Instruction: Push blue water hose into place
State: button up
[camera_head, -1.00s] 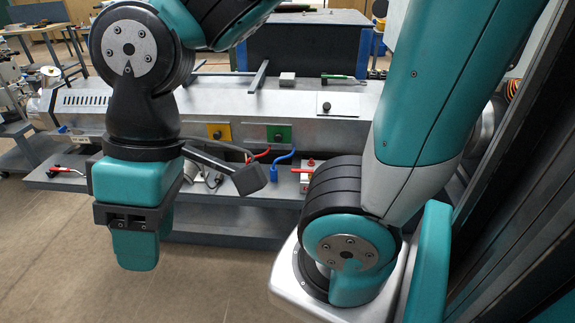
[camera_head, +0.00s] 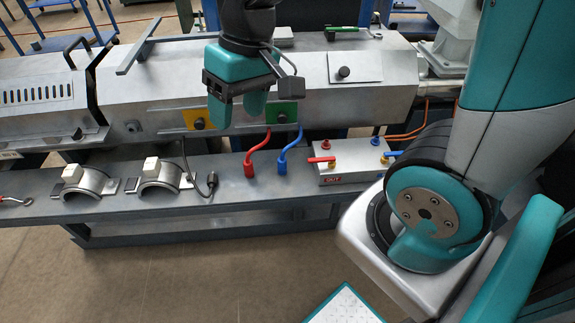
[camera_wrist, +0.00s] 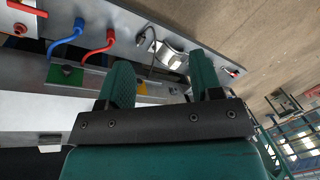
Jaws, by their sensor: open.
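The blue water hose (camera_head: 290,146) curves down from the machine's front below the green plate (camera_head: 284,112). Its thicker blue end (camera_head: 282,165) rests at the grey shelf. In the wrist view the blue hose (camera_wrist: 66,43) is at the upper left. My gripper (camera_head: 240,112) is open and empty, pointing down in front of the machine, above and left of the hose, not touching it. Its two fingers also show in the wrist view (camera_wrist: 160,70), with the hose outside them to the left.
A red hose (camera_head: 258,151) lies just left of the blue one. A metal block (camera_head: 352,168) with red and blue handles stands to the right. A thin black cable (camera_head: 187,165) and two curved metal bands (camera_head: 158,178) are left on the shelf (camera_head: 225,198).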

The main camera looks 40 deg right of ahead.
jog(key=w+d+f+m+h+b, duration=0.1)
jog(key=w+d+f+m+b, duration=0.3)
jog(key=w+d+f, duration=0.5)
jog(key=m+h, duration=0.2)
jog(key=m, duration=0.2)
send_over(282, 160)
notch_tip(282, 160, down, 9)
jog(key=shift+m+g, duration=0.3)
notch_tip(282, 160, down, 12)
jog(key=shift+s+d+r+b, duration=0.1)
jog(key=shift+s+d+b, duration=0.05)
jog(key=shift+b, duration=0.45)
jog(key=f, duration=0.5)
jog(key=shift+w+f, duration=0.2)
jog(key=shift+f, duration=0.15)
jog(key=c, duration=1)
